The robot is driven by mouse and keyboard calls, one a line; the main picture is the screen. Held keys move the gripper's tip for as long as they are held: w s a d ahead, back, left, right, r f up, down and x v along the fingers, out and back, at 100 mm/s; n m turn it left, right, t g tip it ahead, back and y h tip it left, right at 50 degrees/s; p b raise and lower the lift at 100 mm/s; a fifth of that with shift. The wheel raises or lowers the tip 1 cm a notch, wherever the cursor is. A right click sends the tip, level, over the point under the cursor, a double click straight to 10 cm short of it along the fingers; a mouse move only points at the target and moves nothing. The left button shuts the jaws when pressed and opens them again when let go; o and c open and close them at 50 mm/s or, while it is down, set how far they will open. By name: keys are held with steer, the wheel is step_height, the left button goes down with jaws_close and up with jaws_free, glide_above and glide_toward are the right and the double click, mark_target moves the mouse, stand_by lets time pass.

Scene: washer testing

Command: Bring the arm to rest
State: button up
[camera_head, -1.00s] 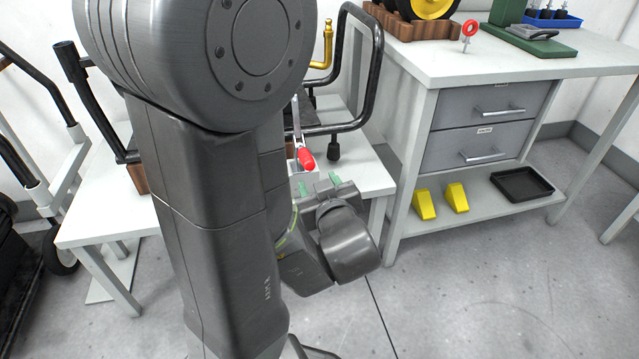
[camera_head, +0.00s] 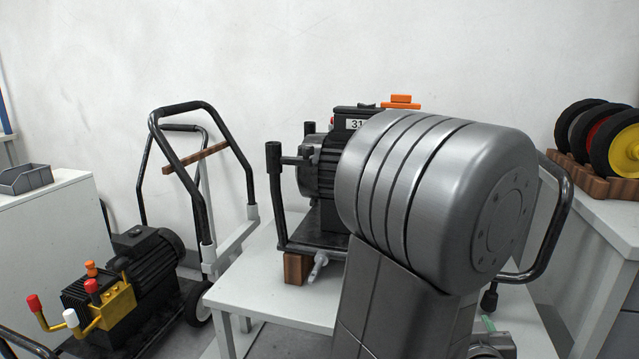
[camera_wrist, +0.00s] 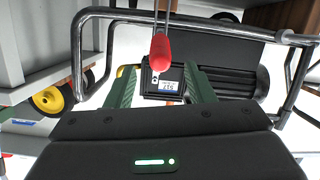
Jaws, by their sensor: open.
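My arm (camera_head: 440,200) stands in the right half of the head view, its large grey joint in front of a pressure washer. My gripper (camera_wrist: 162,82) shows in the wrist view as two green fingers held apart; I see nothing gripped between them. The washer (camera_head: 318,165), with a black finned motor, black tube frame and number label, stands on a white table (camera_head: 285,290). In the wrist view, the washer's label (camera_wrist: 168,86) and a red-tipped lever (camera_wrist: 160,52) appear between and beyond the fingers.
A second washer (camera_head: 130,280) with a yellow pump block sits on a cart at lower left. A tall tube handle (camera_head: 205,180) rises between it and the table. Wheels (camera_head: 600,140) stand in a wooden rack at right. A grey bin (camera_head: 25,178) sits on a white cabinet.

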steer(key=b+x, duration=0.2)
steer(key=x, duration=0.7)
steer(key=shift+w, duration=0.1)
